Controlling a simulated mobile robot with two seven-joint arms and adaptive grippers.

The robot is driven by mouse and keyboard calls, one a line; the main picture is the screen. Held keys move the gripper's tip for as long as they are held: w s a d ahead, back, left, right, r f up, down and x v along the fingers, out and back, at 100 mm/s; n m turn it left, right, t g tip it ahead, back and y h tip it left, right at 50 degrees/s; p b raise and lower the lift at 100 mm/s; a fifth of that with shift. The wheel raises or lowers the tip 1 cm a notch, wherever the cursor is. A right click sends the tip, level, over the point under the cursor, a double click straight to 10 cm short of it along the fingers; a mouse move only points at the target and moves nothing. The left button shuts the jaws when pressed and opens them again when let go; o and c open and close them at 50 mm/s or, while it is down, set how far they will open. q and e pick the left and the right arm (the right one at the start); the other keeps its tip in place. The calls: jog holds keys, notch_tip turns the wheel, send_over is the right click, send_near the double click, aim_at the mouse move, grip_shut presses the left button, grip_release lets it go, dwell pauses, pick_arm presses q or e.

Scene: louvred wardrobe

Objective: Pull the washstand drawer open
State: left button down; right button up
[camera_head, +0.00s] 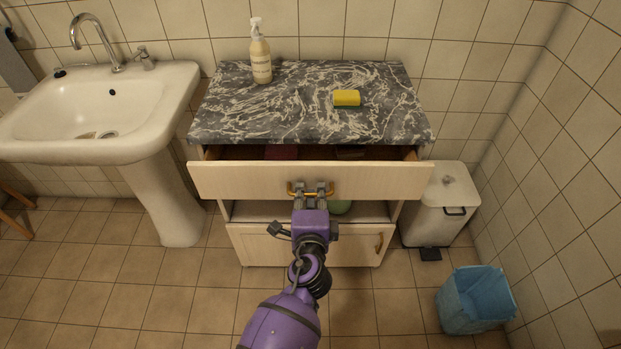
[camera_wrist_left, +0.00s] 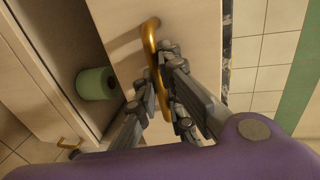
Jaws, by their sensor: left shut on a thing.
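The washstand has a dark marbled top (camera_head: 300,110) and a pale wooden drawer (camera_head: 240,180) under it. The drawer stands partly open, with a dark gap behind its front and some items inside, one dark red (camera_head: 282,153). My left gripper (camera_head: 311,188) is shut on the brass drawer handle (camera_head: 331,190) at the middle of the front. In the left wrist view the gripper fingers (camera_wrist_left: 166,88) close around the handle (camera_wrist_left: 150,38), and the drawer front (camera_wrist_left: 185,40) lies behind. My right gripper is not in view.
A soap bottle (camera_head: 260,55) and yellow sponge (camera_head: 346,98) stand on the top. A green roll (camera_wrist_left: 96,84) sits on the shelf below. A sink (camera_head: 100,110) is left; a white pedal bin (camera_head: 440,205) and blue bin (camera_head: 475,302) are right.

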pick_arm(q)
jog(key=s+b, duration=0.4)
jog(key=s, duration=1.5)
jog(key=c, duration=2.1)
grip_release()
jog(key=shift+s, duration=0.2)
jog(key=s, duration=0.2)
jog(key=s+r, duration=0.1)
jog(key=s, duration=0.4)
jog(key=shift+s+d+r, duration=0.15)
jog(key=shift+s+r, duration=0.2)
